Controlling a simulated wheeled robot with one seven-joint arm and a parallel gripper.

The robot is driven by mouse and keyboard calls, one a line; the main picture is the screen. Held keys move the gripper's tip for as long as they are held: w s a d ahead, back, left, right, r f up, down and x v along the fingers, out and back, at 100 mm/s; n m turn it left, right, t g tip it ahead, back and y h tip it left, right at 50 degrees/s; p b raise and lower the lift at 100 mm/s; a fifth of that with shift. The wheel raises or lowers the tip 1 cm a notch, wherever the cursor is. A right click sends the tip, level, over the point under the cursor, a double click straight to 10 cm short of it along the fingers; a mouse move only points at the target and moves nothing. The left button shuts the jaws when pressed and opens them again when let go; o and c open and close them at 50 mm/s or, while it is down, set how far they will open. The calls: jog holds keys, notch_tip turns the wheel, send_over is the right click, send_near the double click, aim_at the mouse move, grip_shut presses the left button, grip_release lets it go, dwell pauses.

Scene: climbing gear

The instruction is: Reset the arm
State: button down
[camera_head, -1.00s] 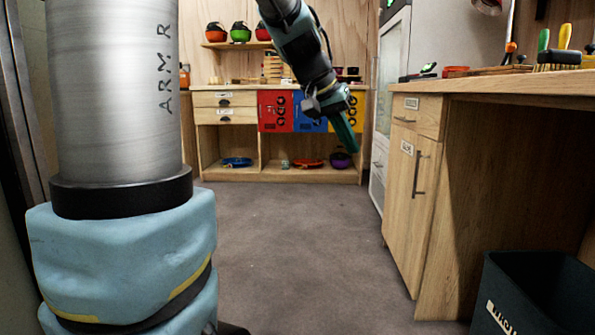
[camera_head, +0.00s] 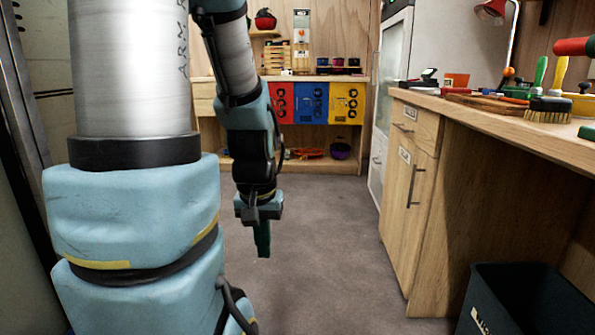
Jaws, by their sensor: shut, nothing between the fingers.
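My gripper (camera_head: 262,240) hangs over the open floor left of the picture's middle, with its green fingers pointing down. The fingers are together with nothing between them. My arm comes down from the top of the view and is bent, with its lower part hanging nearly upright. The gripper is apart from the furniture around it.
A wooden workbench (camera_head: 432,125) with brushes and tools stands on the right, a dark bin (camera_head: 525,300) below it. At the back, a wooden shelf unit (camera_head: 345,167) holds red, blue and yellow boxes. The grey floor (camera_head: 325,255) between is clear.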

notch_tip(320, 180, up, 30)
jog(key=p, duration=2.8)
jog(key=shift+r, duration=0.15)
